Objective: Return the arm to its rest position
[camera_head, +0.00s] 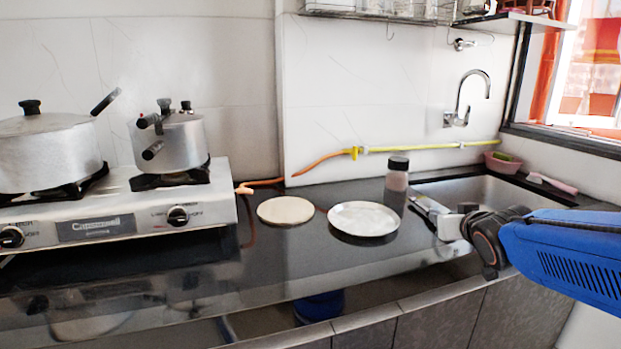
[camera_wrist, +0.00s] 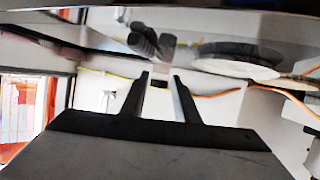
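My arm (camera_head: 560,250) reaches in from the right edge in the head view, a blue link with a dark wrist. My gripper (camera_head: 420,203) points left over the counter, near the front left edge of the sink. In the wrist view my gripper (camera_wrist: 161,76) shows two dark fingers standing apart, with nothing seen held between them. A small jar (camera_head: 397,175) with a dark lid stands just beyond the fingertips in the head view; I cannot tell the exact gap. No clay pot is seen.
A pale round disc (camera_head: 285,210) and a white plate (camera_head: 363,219) lie on the dark counter (camera_head: 300,262). A gas stove (camera_head: 110,218) with two metal pots stands at left. The sink (camera_head: 490,192), tap (camera_head: 462,100) and window (camera_head: 590,65) are at right.

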